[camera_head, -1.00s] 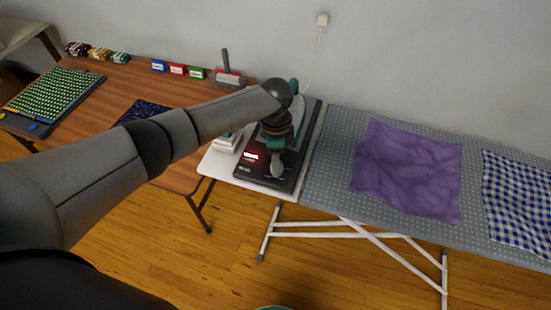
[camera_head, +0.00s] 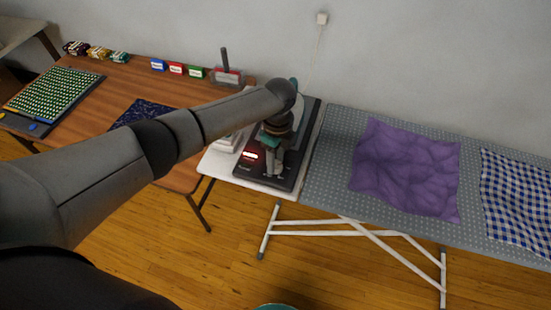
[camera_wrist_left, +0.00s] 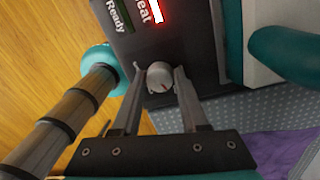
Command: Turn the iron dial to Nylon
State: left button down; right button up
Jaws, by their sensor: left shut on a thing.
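My left gripper (camera_head: 273,172) reaches down onto the front of the station. In the left wrist view its two fingers (camera_wrist_left: 159,78) are closed on the dial, one on each side. The arm and gripper hide part of the station in the head view. The setting names around the dial cannot be read. The teal iron handle (camera_wrist_left: 285,55) shows at the right of the wrist view. My right gripper is out of view.
A red-lit display (camera_head: 250,155), labelled Heat in the wrist view, is beside the gripper. The grey dotted ironing board (camera_head: 330,150) lies to the right, with purple cloth (camera_head: 405,170) and blue checked cloth (camera_head: 517,195). A wooden table (camera_head: 180,100) is on the left.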

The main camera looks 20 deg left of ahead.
aim_at(278, 161)
pick_arm(q)
jog(key=shift+d, duration=0.1)
jog(key=shift+c, duration=2.2)
grip_release()
jog(key=shift+r, duration=0.15)
notch_tip(278, 161, up, 15)
jog(key=p, duration=0.1)
jog(key=shift+w, duration=0.45)
